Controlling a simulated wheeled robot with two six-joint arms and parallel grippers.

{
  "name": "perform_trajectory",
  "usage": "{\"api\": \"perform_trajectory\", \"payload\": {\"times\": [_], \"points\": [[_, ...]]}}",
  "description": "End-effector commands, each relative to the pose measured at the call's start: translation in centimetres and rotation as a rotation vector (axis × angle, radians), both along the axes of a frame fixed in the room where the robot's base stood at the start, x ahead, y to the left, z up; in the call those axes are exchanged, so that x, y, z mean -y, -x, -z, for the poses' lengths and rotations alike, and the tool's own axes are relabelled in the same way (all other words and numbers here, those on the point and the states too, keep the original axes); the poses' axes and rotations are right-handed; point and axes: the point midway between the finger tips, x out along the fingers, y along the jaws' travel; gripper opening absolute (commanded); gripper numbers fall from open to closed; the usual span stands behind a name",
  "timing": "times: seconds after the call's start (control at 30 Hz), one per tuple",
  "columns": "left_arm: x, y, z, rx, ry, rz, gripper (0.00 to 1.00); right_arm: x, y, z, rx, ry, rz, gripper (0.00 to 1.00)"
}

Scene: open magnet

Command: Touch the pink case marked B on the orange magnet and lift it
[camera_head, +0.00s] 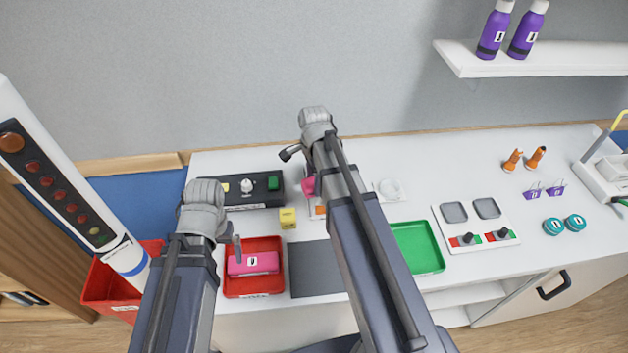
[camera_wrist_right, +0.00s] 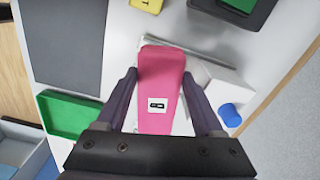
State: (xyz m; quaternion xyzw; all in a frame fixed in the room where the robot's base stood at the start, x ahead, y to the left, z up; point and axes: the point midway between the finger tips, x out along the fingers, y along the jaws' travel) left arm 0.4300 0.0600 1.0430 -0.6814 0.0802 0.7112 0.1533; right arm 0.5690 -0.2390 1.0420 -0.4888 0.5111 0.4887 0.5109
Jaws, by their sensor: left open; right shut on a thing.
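A pink case (camera_wrist_right: 158,75) with a white label fills the space between the fingers of my right gripper (camera_wrist_right: 160,84) in the right wrist view; the gripper is shut on it. The label's letter is too small to read surely. In the head view this case (camera_head: 308,186) shows partly behind my right arm, by a small orange and white piece (camera_head: 318,209) that may be the magnet. Whether they touch is unclear. A second pink case (camera_head: 252,263), labelled, lies in the red tray (camera_head: 262,293). My left gripper (camera_head: 237,247) is open and empty above that tray's left side.
A black control box (camera_head: 265,198) with a green button and a yellow block (camera_head: 288,218) are nearby. A green tray (camera_head: 436,269) lies right of my right arm. A white switch panel (camera_head: 478,222) stands further right. A white shelf (camera_head: 560,61) holds purple bottles.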

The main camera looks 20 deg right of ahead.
Motion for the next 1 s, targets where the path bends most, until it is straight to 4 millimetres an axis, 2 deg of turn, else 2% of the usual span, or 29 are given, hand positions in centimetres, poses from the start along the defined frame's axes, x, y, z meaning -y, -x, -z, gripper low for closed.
{"api": "perform_trajectory", "payload": {"times": [0.6,1.0], "points": [[0.0,0.0,-1.3,0.000,0.000,0.000,0.99,0.0,0.0,-1.3,0.000,0.000,0.000,0.09],[0.0,0.0,-1.3,0.000,0.000,0.000,0.99,0.0,0.0,-1.3,0.000,0.000,0.000,0.09]]}}
